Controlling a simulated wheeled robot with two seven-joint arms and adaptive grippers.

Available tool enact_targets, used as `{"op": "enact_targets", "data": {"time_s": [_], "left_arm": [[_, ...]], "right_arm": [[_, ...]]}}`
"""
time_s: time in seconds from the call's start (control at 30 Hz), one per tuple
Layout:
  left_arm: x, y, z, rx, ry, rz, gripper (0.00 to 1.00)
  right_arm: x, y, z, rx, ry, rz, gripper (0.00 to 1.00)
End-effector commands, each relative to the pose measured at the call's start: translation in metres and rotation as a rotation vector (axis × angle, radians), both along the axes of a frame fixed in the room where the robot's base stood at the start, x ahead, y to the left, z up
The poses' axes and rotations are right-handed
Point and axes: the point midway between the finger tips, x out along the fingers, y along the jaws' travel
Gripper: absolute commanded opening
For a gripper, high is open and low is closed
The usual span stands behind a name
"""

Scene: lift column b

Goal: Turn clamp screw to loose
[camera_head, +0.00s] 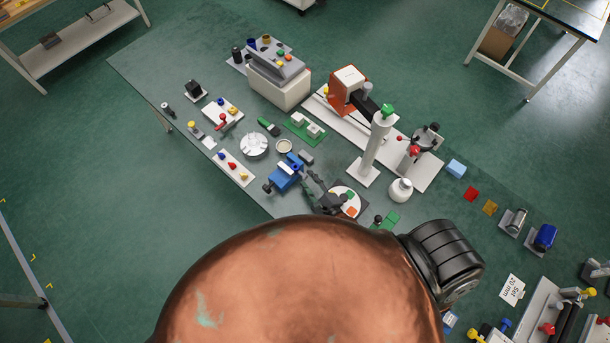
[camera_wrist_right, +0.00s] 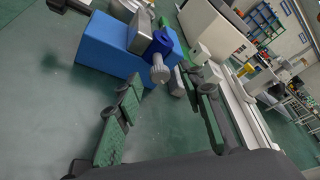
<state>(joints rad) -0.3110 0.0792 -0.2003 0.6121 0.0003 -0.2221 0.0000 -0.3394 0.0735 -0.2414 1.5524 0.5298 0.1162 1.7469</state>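A blue vise-like block (camera_head: 283,179) stands on the green table in the head view, with a dark handle at its left end. In the right wrist view the blue block (camera_wrist_right: 101,48) carries a grey metal piece (camera_wrist_right: 141,32) and a blue collar with a ribbed grey knob (camera_wrist_right: 160,73), possibly the clamp screw. My right gripper (camera_head: 325,194) is just right of the block. Its two green-padded fingers (camera_wrist_right: 165,112) are wide apart with nothing between them, the knob lying beyond the fingertips. My left gripper is not in view.
A round white tray (camera_head: 354,206) lies right of my right gripper. A white column (camera_head: 376,145) stands behind it on a base. A white dial (camera_head: 254,144) and a tray of coloured pegs (camera_head: 233,169) lie left.

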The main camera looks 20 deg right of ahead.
Motion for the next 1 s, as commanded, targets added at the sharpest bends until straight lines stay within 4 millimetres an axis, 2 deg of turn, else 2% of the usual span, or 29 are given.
{"op": "enact_targets", "data": {"time_s": [0.03, 0.2, 0.33, 0.57, 1.0], "left_arm": [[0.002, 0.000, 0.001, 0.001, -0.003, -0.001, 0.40], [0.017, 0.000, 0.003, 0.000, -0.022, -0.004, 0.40], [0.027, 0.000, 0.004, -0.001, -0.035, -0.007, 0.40], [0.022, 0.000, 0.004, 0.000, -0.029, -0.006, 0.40], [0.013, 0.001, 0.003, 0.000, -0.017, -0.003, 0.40]], "right_arm": [[0.008, 0.001, -0.001, 0.000, -0.001, 0.001, 0.36], [0.024, 0.002, -0.006, 0.001, -0.001, -0.001, 0.36], [0.028, 0.002, -0.007, 0.001, 0.000, -0.002, 0.36], [0.028, 0.002, -0.007, 0.001, 0.000, -0.002, 0.35], [0.028, 0.002, -0.007, 0.001, -0.001, -0.001, 0.05]]}}
